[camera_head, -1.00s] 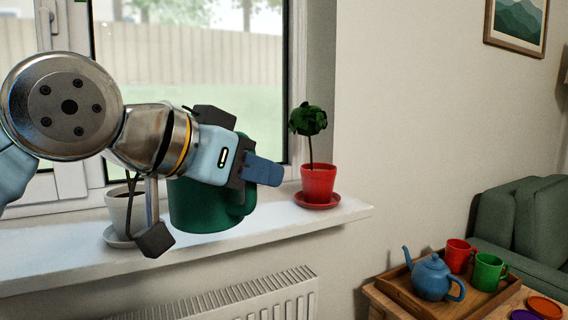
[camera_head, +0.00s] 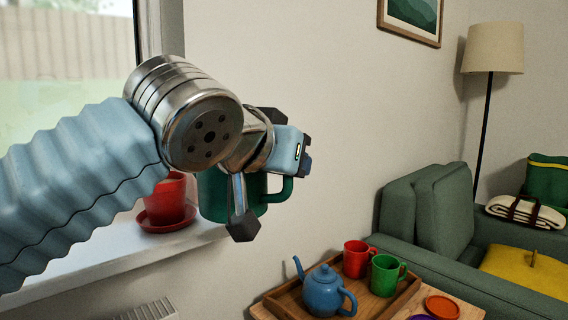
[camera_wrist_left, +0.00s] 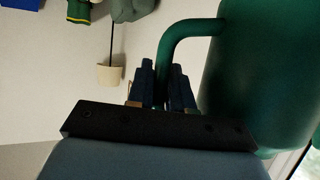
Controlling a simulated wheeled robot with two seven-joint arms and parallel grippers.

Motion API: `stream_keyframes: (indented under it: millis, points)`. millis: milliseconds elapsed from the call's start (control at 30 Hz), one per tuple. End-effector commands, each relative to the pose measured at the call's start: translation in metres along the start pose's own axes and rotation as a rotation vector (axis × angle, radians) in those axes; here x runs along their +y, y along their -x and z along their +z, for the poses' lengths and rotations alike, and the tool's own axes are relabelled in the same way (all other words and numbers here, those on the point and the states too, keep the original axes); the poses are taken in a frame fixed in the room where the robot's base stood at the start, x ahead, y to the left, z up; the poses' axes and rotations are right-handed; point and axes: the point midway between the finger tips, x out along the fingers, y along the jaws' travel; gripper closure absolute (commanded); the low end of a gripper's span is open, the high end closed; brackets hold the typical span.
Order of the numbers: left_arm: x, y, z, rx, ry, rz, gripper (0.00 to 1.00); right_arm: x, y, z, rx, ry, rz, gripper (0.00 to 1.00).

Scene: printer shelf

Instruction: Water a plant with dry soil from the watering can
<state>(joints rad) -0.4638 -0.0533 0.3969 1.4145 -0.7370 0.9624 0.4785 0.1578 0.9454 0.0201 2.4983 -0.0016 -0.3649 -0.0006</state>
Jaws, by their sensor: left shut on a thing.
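My left gripper (camera_head: 306,160) is shut on the handle of the green watering can (camera_head: 213,200). In the left wrist view, the fingers (camera_wrist_left: 162,85) close around the handle, and the can's green body (camera_wrist_left: 265,75) fills the right side. The can hangs roughly upright in front of the windowsill's right end. Its spout is hidden or out of view. A red pot (camera_head: 172,200) stands on a red saucer (camera_head: 165,224) on the sill, just left of the can. My arm hides its plant, and its soil cannot be seen. My right gripper is not in view.
The white windowsill (camera_head: 120,255) ends below the can. A wooden tray (camera_head: 290,302) with a blue teapot (camera_head: 326,292), a red mug (camera_head: 357,259) and a green mug (camera_head: 385,275) stands at lower right. Behind it is a green sofa (camera_head: 445,215).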

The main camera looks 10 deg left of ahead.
Motion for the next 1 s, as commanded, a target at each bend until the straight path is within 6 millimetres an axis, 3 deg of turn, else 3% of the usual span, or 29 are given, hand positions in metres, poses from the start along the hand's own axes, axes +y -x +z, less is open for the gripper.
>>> stream_keyframes:
  millis: [233, 800, 833, 1000]
  points:
    - [0.0, -0.003, 0.005, 0.011, -0.001, -0.006, 1.0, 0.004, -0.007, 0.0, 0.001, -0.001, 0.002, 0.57]
    - [0.001, -0.021, 0.047, 0.01, 0.0, -0.005, 1.0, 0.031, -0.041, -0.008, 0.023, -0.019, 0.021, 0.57]
    - [0.001, -0.016, 0.037, 0.011, 0.012, 0.001, 1.0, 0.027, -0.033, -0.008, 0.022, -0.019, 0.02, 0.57]
    - [0.0, -0.01, 0.023, 0.01, 0.07, 0.025, 1.0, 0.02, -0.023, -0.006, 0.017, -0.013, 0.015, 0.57]
